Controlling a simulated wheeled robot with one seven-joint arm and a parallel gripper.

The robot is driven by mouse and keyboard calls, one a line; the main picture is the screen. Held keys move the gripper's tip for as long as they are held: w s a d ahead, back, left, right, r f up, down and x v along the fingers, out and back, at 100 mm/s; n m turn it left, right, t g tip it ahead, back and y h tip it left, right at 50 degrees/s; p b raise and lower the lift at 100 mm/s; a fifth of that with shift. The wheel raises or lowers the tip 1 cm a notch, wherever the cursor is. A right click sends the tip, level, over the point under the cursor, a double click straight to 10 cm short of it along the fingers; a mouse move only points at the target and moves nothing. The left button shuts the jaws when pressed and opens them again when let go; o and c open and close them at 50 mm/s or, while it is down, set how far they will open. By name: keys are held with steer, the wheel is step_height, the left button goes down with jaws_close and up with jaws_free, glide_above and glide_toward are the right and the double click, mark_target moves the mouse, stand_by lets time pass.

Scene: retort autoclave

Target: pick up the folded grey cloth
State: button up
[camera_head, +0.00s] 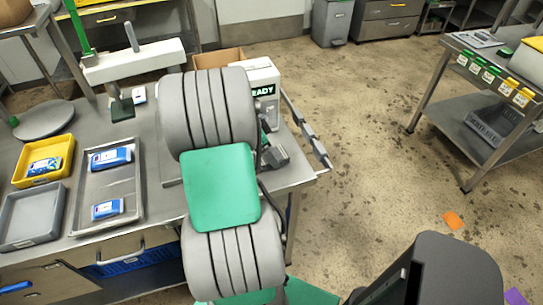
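I cannot make out a folded grey cloth anywhere in the head camera view. Large grey ribbed links of my arm, joined by a green section, fill the middle and cover part of the steel table (155,205).
On the table are a yellow tray (69,153), a grey tray (59,215) and a metal tray (137,178) with blue-and-white packs. A white machine (265,75) stands behind my arm. Another steel table (455,110) stands at right. An orange piece (453,220) lies on the open floor.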

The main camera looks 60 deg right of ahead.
steer(key=shift+x, duration=1.05)
steer(key=shift+c, duration=0.6)
steer(key=c, duration=1.3)
steer(key=shift+c, duration=0.2)
